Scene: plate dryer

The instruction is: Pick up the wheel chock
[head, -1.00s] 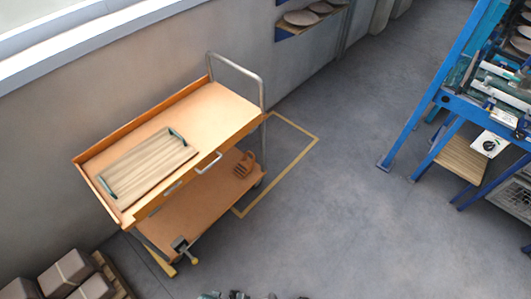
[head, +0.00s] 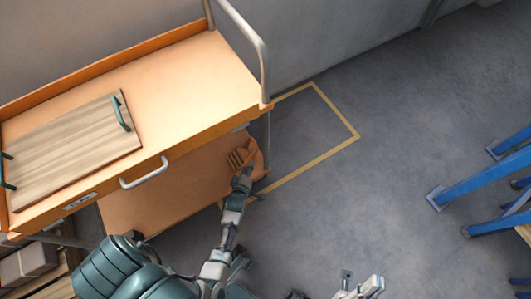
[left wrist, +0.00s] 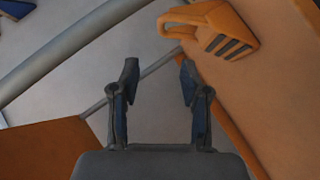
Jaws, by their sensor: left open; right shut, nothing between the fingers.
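The orange wheel chock (head: 253,158), with dark slots and a handle loop, lies on the cart's lower shelf (head: 165,190) near its right end. In the left wrist view the chock (left wrist: 226,32) is at the upper right, beyond the fingertips and to their right. My left gripper (head: 242,180) reaches to the chock's near side and partly covers it in the head view. In the left wrist view its fingers (left wrist: 158,75) are apart with nothing between them. My right gripper (head: 362,286) is shut and empty at the bottom edge, away from the cart.
The cart's upper tray (head: 190,75) overhangs the lower shelf and holds a wooden board (head: 75,145) with green handles. A metal push handle (head: 250,45) rises at the cart's right end. Blue frame legs (head: 485,180) stand at the right. The floor between is clear.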

